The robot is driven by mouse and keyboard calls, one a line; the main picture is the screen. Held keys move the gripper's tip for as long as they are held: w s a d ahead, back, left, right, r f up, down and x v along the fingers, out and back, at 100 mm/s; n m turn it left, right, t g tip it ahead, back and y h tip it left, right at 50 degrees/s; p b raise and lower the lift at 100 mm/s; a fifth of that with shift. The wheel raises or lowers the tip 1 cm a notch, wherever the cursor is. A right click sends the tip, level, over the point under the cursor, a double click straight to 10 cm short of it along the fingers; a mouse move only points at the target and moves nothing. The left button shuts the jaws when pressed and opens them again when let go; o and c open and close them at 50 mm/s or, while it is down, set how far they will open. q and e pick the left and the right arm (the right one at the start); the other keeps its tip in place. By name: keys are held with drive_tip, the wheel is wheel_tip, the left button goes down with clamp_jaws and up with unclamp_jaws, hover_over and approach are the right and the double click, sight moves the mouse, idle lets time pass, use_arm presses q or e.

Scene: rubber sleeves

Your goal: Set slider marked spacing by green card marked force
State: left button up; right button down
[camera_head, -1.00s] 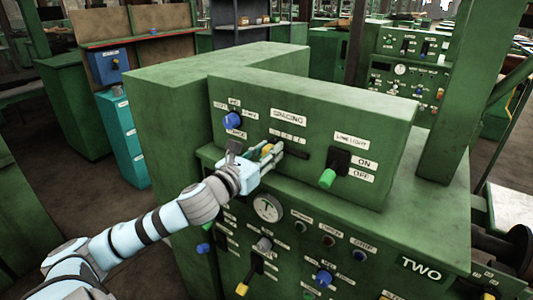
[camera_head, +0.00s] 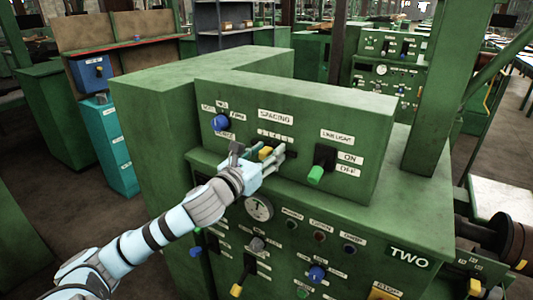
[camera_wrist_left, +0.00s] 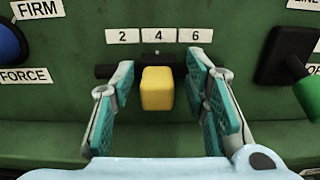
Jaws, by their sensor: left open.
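The spacing slider has a yellow knob (camera_wrist_left: 157,88) on a dark horizontal slot, just below the mark 4 in the left wrist view. It also shows as a yellow spot (camera_head: 265,153) under the SPACING label (camera_head: 275,117) in the head view. My left gripper (camera_wrist_left: 162,100) is open, one finger on each side of the knob, with visible gaps. It also shows at the panel in the head view (camera_head: 270,158). A white FORCE label (camera_wrist_left: 24,75) sits by a blue knob (camera_wrist_left: 10,42) at left. I cannot make out a green card marked force. My right gripper is out of view.
A black lever with a green tip (camera_head: 316,173) sticks out right of the slider. A green pillar (camera_head: 440,90) stands at the right.

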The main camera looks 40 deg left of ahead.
sight(275, 110)
use_arm(q)
wheel_tip(275, 110, up, 10)
drive_tip(key=shift+f, duration=0.1)
idle(0.4)
